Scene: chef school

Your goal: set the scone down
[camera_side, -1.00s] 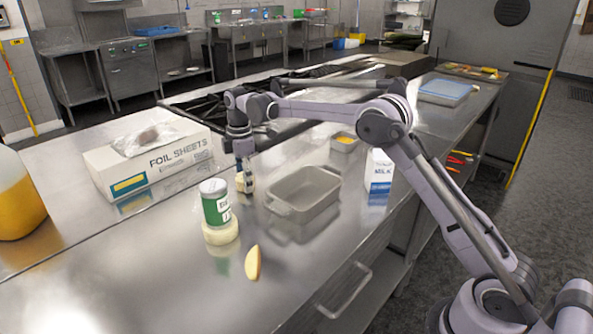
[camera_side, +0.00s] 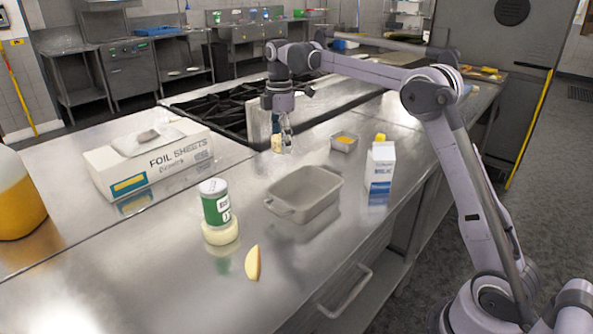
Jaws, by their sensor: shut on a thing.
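My gripper (camera_side: 282,146) points down over the steel counter (camera_side: 190,285), beside the stove's side and behind the grey baking tin. It is shut on a small tan piece, which I take to be the scone (camera_side: 277,144). The fingers hide part of it. I cannot tell whether the scone touches the counter or hangs just above it.
An empty grey baking tin (camera_side: 306,195) stands in front. A small tin with yellow contents (camera_side: 344,142) and a milk carton (camera_side: 380,170) are to the right.

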